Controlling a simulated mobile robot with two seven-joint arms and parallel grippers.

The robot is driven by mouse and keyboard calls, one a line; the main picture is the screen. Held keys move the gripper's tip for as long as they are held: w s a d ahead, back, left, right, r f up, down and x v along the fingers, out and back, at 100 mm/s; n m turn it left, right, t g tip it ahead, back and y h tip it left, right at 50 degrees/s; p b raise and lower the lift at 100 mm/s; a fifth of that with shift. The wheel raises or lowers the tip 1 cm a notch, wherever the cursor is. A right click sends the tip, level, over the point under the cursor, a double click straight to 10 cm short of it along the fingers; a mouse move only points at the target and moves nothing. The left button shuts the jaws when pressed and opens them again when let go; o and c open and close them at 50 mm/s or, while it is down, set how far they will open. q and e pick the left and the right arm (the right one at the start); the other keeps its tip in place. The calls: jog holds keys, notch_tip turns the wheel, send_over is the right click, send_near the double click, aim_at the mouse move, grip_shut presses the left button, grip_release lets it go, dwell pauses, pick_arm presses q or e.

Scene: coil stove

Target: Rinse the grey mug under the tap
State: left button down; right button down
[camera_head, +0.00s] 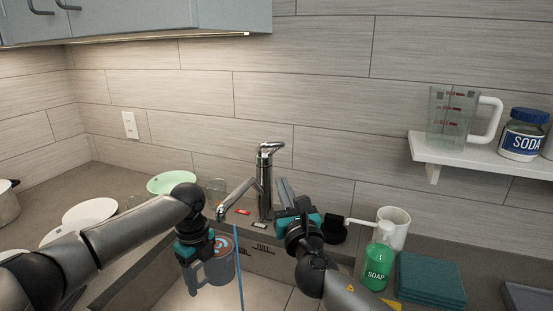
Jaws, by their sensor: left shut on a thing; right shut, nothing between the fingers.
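The grey mug (222,271) hangs over the sink, with an orange-and-blue pattern visible at its top. My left gripper (193,277) is shut on it at its left side; the exact grip point is partly hidden. The metal tap (265,195) stands behind the sink, its spout angled down to the left and its lever (270,149) on top. A thin blue stream of water (239,270) falls along the mug's right edge; I cannot tell whether it touches the mug. My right gripper (284,188) is shut and empty, just right of the tap's column.
Plates (90,213), a green bowl (171,181) and glasses are left. A wall shelf (459,153) holds a measuring jug (452,118) and soda jar (523,135).

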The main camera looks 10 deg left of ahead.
jog(key=w+a+r, duration=0.3)
jog(key=w+r, duration=0.1)
jog(key=w, duration=0.2)
dwell(0.4)
jog(key=shift+w+a+r, duration=0.15)
jog(key=shift+w+r, duration=0.15)
jog(key=shift+r, duration=0.25)
